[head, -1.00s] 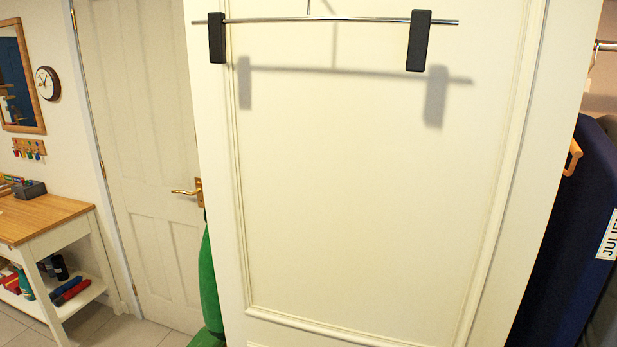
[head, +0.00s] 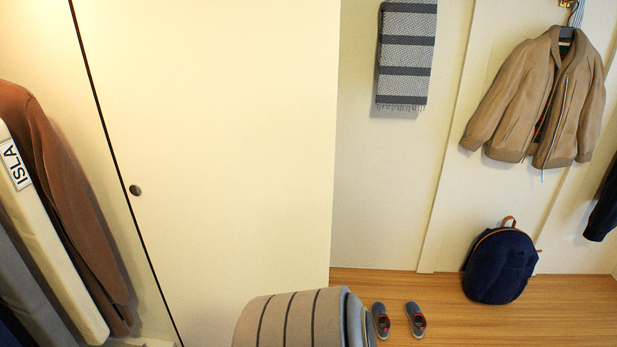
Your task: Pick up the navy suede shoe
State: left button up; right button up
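No shoe that is clearly navy suede shows in the head view. A pair of small grey-blue shoes with red inside stands on the wooden floor at the lower middle right: a left one (head: 381,321) and a right one (head: 415,320), a little apart. Their material is too small to tell. Neither of my grippers is in view.
A navy backpack (head: 500,264) leans on the wall. A tan jacket (head: 540,100) and a striped scarf (head: 406,55) hang above. A beige striped textile (head: 292,320) is in the foreground. Coats (head: 70,190) hang left of a cream panel (head: 225,150). The wooden floor (head: 570,310) is clear at right.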

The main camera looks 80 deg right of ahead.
aim_at(378, 311)
jog(key=z, duration=3.35)
jog(key=l+u, duration=0.1)
jog(key=u, duration=0.65)
jog(key=l+u, duration=0.8)
jog(key=l, duration=0.25)
jog(key=k+l+u, duration=0.15)
jog(key=l+u, duration=0.2)
jog(key=l, duration=0.15)
